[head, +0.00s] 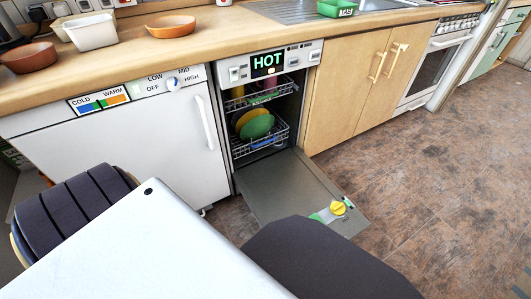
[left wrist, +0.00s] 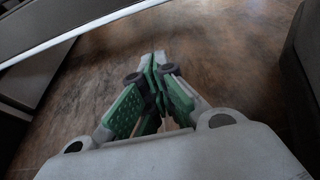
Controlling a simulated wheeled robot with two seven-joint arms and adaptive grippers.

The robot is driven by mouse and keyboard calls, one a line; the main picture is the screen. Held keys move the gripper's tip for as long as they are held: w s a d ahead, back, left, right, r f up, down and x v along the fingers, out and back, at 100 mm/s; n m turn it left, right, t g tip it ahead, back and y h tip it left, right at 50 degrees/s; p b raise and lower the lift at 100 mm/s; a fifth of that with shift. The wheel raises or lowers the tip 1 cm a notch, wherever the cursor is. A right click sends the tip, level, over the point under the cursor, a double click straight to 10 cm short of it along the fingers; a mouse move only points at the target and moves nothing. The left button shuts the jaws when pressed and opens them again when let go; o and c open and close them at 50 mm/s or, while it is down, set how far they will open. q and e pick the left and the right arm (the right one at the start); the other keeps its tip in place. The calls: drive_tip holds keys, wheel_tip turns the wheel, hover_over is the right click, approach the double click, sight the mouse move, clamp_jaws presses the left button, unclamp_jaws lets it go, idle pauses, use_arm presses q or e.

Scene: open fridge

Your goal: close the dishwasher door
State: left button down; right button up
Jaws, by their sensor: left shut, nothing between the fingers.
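The dishwasher stands under the counter, with a front panel (head: 268,64) reading HOT. Its grey door (head: 275,183) is folded down, sloping out over the floor, so the inside is exposed. A yellow round cap (head: 338,208) with green and grey parts is on the door's inner face near the outer end. The door's near edge is partly hidden by a dark arm part of mine. In the left wrist view my left gripper (left wrist: 157,66) is shut and empty over brown floor. A dark panel with a light edge (left wrist: 80,33) crosses above it; I cannot tell which panel. Neither gripper shows in the head view.
Two racks (head: 262,137) inside the dishwasher hold dishes, including green and yellow plates. A white appliance (head: 125,138) stands to its left, a wooden cabinet (head: 352,90) to its right. Bowls (head: 171,26) sit on the counter (head: 205,50). Brown floor (head: 440,165) is clear to the right.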

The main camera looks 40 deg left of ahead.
use_arm(q)
drive_tip(key=b+x, duration=0.2)
drive_tip(key=x, duration=0.4)
drive_tip(key=shift+f, duration=0.1)
drive_tip(key=shift+b+x, duration=0.6)
drive_tip(key=shift+x, duration=1.15)
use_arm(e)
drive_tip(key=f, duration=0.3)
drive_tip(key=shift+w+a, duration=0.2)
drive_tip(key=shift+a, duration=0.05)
use_arm(q)
drive_tip(key=shift+r, duration=0.3)
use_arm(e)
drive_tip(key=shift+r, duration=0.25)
use_arm(q)
drive_tip(key=shift+r, duration=0.6)
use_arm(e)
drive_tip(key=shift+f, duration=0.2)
use_arm(q)
drive_tip(key=shift+r, duration=1)
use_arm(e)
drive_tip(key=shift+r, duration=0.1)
use_arm(q)
drive_tip(key=shift+r, duration=0.15)
drive_tip(key=shift+r, duration=0.15)
